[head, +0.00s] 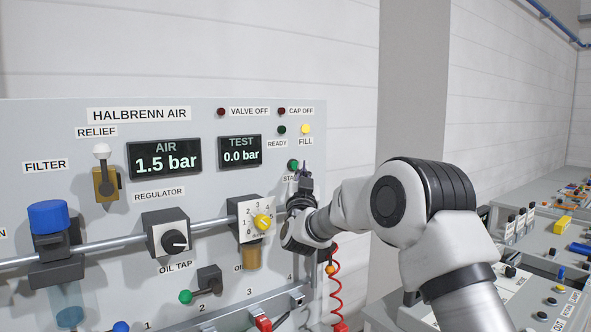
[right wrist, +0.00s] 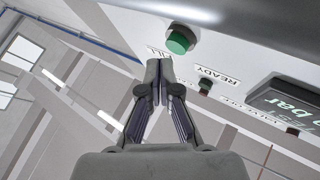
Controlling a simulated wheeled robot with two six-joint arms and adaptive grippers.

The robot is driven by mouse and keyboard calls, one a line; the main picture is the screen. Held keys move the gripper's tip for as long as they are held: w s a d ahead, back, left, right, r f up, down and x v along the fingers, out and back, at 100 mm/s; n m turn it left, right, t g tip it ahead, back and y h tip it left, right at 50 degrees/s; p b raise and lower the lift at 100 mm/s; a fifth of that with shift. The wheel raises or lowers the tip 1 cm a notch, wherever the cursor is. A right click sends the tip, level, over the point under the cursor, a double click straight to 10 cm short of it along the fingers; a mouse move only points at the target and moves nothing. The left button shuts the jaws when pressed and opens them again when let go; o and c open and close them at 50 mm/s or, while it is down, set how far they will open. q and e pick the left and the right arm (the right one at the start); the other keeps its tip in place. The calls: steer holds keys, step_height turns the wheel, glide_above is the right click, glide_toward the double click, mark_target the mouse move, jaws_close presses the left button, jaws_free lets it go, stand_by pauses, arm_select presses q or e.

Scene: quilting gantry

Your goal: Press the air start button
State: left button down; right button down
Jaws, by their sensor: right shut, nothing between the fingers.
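The green start button (head: 293,164) sits on the grey air panel (head: 60,125), above a label that reads "STA" before my gripper covers the rest. My right gripper (head: 305,170) is shut and empty, its tips just right of the button in the head view. In the right wrist view the green button (right wrist: 178,40) stands out from the panel just beyond the closed fingertips (right wrist: 159,66). A small gap seems to show between tips and button. My left gripper is not in view.
The AIR display (head: 164,158) reads 1.5 bar and the TEST display (head: 240,151) 0.0 bar. The FILL lamp (head: 305,129) is yellow; the READY lamp (head: 282,130) is dark green. A regulator knob (head: 175,241) and yellow knob (head: 262,222) protrude below. A red coiled hose (head: 335,290) hangs beneath my arm.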

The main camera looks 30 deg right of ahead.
steer(key=s+b, duration=0.3)
steer(key=s, duration=0.2)
steer(key=shift+d, duration=0.2)
steer(key=shift+f, duration=0.1)
stand_by(0.8)
